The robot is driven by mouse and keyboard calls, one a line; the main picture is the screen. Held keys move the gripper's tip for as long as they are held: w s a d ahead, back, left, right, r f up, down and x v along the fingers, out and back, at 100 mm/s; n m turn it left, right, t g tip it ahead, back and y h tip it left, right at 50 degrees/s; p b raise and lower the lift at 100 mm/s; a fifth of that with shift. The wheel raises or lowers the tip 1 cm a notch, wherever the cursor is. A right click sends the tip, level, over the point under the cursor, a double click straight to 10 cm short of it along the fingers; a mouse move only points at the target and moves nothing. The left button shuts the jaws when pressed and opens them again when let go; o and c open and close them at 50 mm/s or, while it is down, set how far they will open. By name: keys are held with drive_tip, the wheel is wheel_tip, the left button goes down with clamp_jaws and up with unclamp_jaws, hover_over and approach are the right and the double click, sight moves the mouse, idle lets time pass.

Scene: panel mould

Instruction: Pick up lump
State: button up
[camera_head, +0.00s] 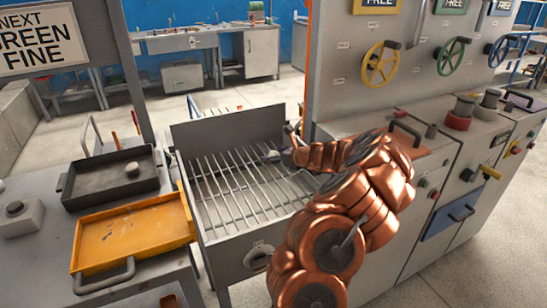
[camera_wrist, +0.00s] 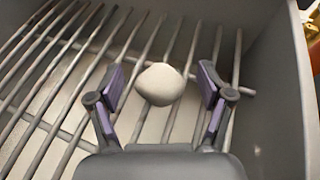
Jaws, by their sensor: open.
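A pale, rounded lump (camera_wrist: 160,84) lies on the bars of a metal grate (camera_wrist: 60,70) in the wrist view. My gripper (camera_wrist: 161,86) is open, with one purple-padded finger on each side of the lump and a gap to each. In the head view the lump (camera_head: 272,155) shows small at the tip of my gripper (camera_head: 280,155), over the right part of the grate (camera_head: 225,190). My copper-coloured arm hides the grate's near right corner.
A yellow tray (camera_head: 130,237) lies in front of the black tray. The grate's box has raised grey walls (camera_wrist: 283,90) close on the right in the wrist view. A panel with yellow (camera_head: 380,64), green (camera_head: 449,56) and blue handwheels stands at the right. A sign (camera_head: 40,40) hangs at the upper left.

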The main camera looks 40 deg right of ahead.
drive_tip(key=shift+c, duration=0.2)
drive_tip(key=c, duration=1.3)
drive_tip(key=shift+o, duration=0.2)
